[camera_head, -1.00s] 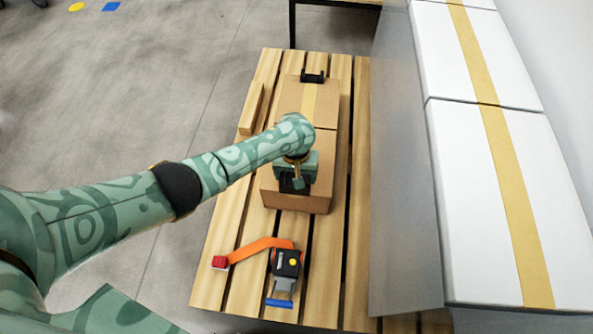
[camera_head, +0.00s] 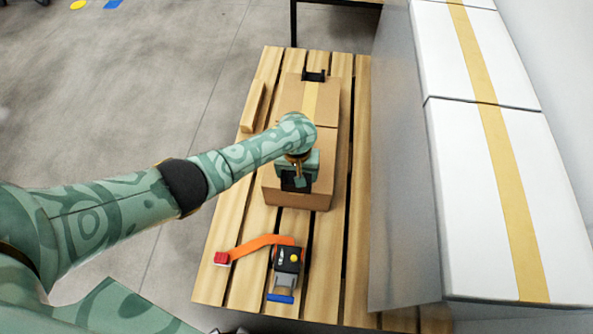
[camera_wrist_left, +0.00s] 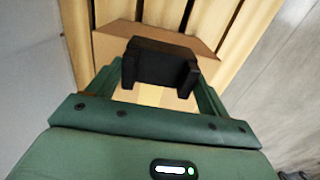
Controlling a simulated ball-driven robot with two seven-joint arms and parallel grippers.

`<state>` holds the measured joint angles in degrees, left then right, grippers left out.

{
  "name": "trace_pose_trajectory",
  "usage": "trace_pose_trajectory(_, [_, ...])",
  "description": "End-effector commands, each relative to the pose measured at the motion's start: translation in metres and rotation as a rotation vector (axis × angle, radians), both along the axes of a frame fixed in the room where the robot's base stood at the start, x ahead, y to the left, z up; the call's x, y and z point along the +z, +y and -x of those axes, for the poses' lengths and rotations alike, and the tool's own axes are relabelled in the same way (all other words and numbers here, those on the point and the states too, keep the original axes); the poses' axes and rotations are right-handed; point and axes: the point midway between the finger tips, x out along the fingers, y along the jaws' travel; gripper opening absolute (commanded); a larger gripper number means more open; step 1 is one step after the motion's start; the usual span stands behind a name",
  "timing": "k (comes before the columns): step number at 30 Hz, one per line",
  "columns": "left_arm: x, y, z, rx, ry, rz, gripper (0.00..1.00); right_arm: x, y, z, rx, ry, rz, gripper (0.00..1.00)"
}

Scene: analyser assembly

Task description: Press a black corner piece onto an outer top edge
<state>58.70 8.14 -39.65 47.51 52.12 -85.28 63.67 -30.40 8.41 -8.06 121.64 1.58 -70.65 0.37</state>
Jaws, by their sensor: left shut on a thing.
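My left gripper (camera_head: 295,180) is at the near top edge of a cardboard box (camera_head: 324,140) on a wooden pallet. It is shut on a black corner piece (camera_head: 291,184), which also shows between the fingers in the left wrist view (camera_wrist_left: 160,65). The piece sits over or against the box's near edge; I cannot tell whether it is fully seated. Another black corner piece (camera_head: 313,76) is on the box's far top edge. A strip of yellow tape (camera_head: 309,100) runs along the box top. My right gripper is out of view.
A wooden block (camera_head: 252,108) lies left of the box. White boxes (camera_head: 490,200) stand beyond a grey panel (camera_head: 405,200) on the right.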

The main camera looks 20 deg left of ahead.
Motion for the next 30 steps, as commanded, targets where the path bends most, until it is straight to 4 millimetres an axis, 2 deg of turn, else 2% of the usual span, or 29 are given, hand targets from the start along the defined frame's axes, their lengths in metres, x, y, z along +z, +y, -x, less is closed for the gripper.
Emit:
trace_pose_trajectory(19, [-0.001, 0.0, 0.0, 0.0, 0.001, -0.001, 0.57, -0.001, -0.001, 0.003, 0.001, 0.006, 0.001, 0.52])
trace_pose_trajectory(30, [-0.014, 0.0, 0.0, -0.001, 0.001, -0.001, 0.57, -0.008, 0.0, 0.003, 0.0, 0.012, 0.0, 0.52])
